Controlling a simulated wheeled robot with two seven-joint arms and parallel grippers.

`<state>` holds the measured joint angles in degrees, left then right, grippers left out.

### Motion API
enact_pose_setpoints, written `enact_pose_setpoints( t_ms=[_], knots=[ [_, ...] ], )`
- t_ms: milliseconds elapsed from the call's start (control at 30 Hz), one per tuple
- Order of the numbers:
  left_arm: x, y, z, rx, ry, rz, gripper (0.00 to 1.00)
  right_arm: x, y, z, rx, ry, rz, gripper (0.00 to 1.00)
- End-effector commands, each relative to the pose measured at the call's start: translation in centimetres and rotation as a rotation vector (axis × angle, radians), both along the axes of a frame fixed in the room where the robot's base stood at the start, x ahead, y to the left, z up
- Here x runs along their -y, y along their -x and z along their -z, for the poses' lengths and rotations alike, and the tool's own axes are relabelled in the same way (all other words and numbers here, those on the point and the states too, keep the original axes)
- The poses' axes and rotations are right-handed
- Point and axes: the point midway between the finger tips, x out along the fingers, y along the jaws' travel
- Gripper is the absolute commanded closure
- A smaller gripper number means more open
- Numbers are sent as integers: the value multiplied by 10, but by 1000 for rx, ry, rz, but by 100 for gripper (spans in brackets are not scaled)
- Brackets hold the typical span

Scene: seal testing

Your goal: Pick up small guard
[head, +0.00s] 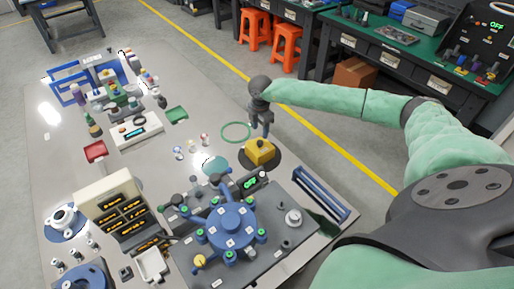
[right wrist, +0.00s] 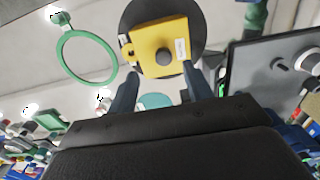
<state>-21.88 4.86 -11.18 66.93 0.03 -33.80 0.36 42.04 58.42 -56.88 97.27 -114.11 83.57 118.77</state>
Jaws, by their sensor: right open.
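A yellow block-shaped guard (head: 260,152) with a dark round knob on top sits on a dark round pad (head: 276,163) near the table's right edge. In the right wrist view the guard (right wrist: 158,35) lies just beyond my fingertips, with a white label on its face. My right gripper (head: 262,132) points down above the guard. In the right wrist view its two fingers (right wrist: 160,78) are spread apart with nothing between them, on either side of the knob's line. My left gripper is not in view.
A green ring (head: 235,132) lies left of the guard. A grey test fixture with a blue round hub (head: 231,228) and a blue-railed rack (head: 321,192) stand nearer. Small trays and parts fill the table's left side.

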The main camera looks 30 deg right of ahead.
Motion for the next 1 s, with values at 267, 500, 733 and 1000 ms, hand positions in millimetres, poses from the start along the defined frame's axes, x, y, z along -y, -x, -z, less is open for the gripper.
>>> enact_pose_setpoints(
  t_ms=[267, 500, 733, 1000],
  knots=[
    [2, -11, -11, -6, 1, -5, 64, -3, 3, 29, 0, 0, 0, 49],
    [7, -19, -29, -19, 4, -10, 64, -4, 4, 55, 1, 1, 1, 49],
    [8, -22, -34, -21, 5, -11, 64, -4, 4, 59, 2, 0, 0, 49],
    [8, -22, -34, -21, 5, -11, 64, -4, 4, 58, 2, 0, 0, 83]
  ],
)
